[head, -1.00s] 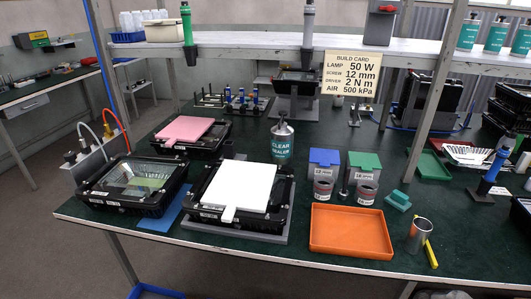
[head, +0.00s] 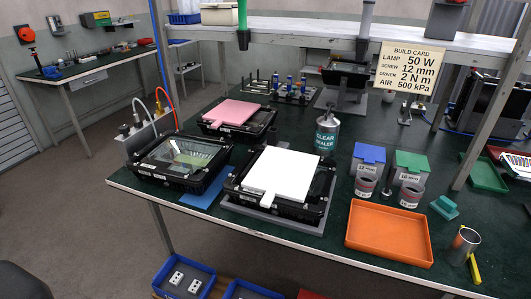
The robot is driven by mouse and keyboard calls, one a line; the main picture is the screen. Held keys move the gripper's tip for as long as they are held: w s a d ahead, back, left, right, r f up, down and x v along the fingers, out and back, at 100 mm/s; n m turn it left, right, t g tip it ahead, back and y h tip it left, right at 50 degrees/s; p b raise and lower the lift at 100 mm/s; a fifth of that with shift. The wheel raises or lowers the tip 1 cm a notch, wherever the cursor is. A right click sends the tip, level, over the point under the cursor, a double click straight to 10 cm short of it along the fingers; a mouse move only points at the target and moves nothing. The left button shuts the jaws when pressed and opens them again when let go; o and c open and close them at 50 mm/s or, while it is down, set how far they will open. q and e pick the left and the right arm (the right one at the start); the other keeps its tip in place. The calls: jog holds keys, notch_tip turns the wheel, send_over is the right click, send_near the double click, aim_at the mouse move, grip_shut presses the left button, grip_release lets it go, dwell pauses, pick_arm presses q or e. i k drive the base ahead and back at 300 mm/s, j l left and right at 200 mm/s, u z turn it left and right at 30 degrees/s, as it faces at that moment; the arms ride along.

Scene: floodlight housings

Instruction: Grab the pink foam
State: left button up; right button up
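The pink foam (head: 236,112) is a flat sheet with a small tab at its lower left. It lies on top of a black floodlight housing (head: 262,128) at the back left of the green bench. Neither of my grippers shows in the head view.
A white sheet (head: 283,170) lies on a nearer housing, and a glass-fronted housing (head: 180,160) sits to its left. A clear sealer bottle (head: 326,133) stands right of the pink foam. An orange tray (head: 389,233) is at the front edge. A shelf (head: 330,43) spans the bench above.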

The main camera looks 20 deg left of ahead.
aim_at(231, 112)
jog(key=j+u, duration=0.2)
jog(key=u, duration=0.5)
jog(key=i+j+u, duration=0.15)
jog(key=j, duration=0.25)
jog(key=i+j+u, duration=0.2)
jog(key=j, duration=0.25)
jog(key=i+j+u, duration=0.25)
jog(key=j+u, duration=0.15)
jog(key=i+j+u, duration=0.25)
jog(key=j+u, duration=0.15)
jog(key=i+j+u, duration=0.6)
jog(key=u, duration=0.25)
jog(key=i+z, duration=0.2)
jog(key=i, duration=0.45)
jog(key=i+j+z, duration=0.25)
jog(key=i, duration=0.45)
jog(key=i+z, duration=0.25)
jog(key=z, duration=0.15)
jog(key=i+z, duration=0.6)
jog(key=z, duration=0.15)
